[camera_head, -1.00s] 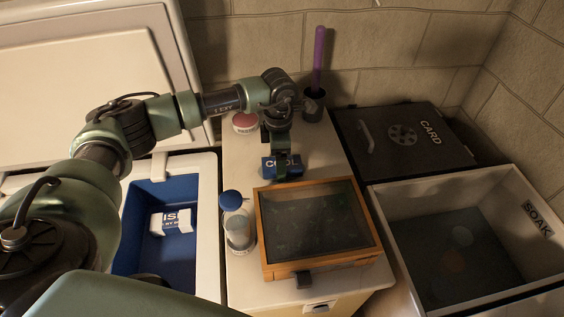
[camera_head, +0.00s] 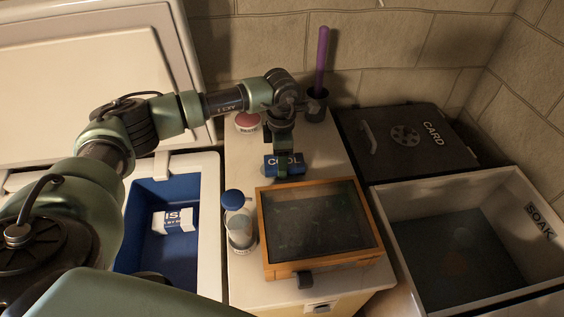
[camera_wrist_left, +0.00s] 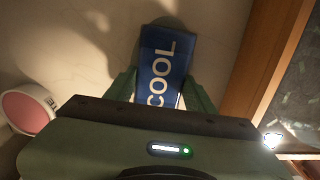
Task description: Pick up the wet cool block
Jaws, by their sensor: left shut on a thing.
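The blue block (camera_head: 291,163) marked COOL stands behind the wood-framed glass case on the white counter. In the left wrist view the block (camera_wrist_left: 160,62) lies between the two green fingers. My left gripper (camera_head: 283,168) reaches down from above and is shut on the block; its fingers (camera_wrist_left: 158,95) touch the block's sides. The block appears at or just above the counter top; I cannot tell which. I cannot make out whether its surface is wet. My right gripper is not in view.
The wood-framed glass case (camera_head: 264,229) stands close in front. A blue-capped jar (camera_head: 238,228) is left of it. A red-lidded pot (camera_head: 247,122) and a dark cup with a purple stick (camera_head: 321,60) stand behind. An open blue-lined cooler (camera_head: 144,230) is left, the SOAK basin (camera_head: 541,212) right.

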